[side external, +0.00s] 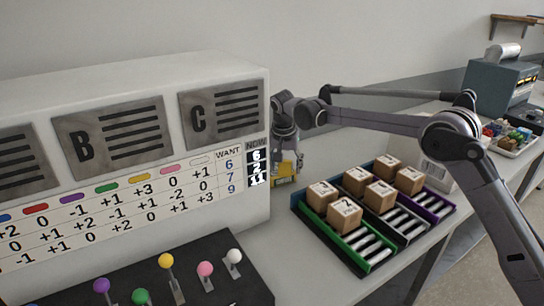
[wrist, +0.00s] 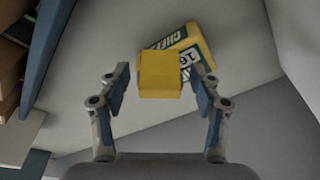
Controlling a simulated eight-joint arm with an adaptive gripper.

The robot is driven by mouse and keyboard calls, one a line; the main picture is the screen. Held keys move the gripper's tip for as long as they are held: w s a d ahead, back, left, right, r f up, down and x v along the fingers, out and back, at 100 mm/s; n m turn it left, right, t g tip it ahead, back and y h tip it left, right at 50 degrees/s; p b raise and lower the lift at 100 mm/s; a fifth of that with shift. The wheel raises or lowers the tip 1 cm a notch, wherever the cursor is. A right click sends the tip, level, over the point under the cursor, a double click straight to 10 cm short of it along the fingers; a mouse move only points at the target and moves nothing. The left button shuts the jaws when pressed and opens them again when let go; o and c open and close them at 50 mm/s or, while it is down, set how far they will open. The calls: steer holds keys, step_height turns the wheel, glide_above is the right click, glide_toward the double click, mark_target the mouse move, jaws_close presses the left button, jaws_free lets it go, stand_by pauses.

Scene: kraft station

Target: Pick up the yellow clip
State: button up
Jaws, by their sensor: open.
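A yellow block-shaped piece (wrist: 160,72), which looks like the yellow clip, is between the two fingers of my open gripper (wrist: 160,92) in the wrist view. Gaps show between it and both fingers. A yellow, green and white lettered part (wrist: 190,48) is just behind it; I cannot tell whether the two are one piece. In the side view, yellow (side external: 287,168) shows at the end of my gripper (side external: 284,160), beside the right edge of the white panel box. The fingers are small and partly hidden there.
The white panel box (side external: 180,78) stands close left of my gripper. A divided tray (side external: 372,268) with several numbered wooden cubes is to the right. A dark lever board (side external: 190,262) is in front. Bare counter (side external: 268,240) lies between the board and tray.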

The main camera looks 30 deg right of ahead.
steer(key=c, duration=1)
steer(key=shift+c, duration=0.2)
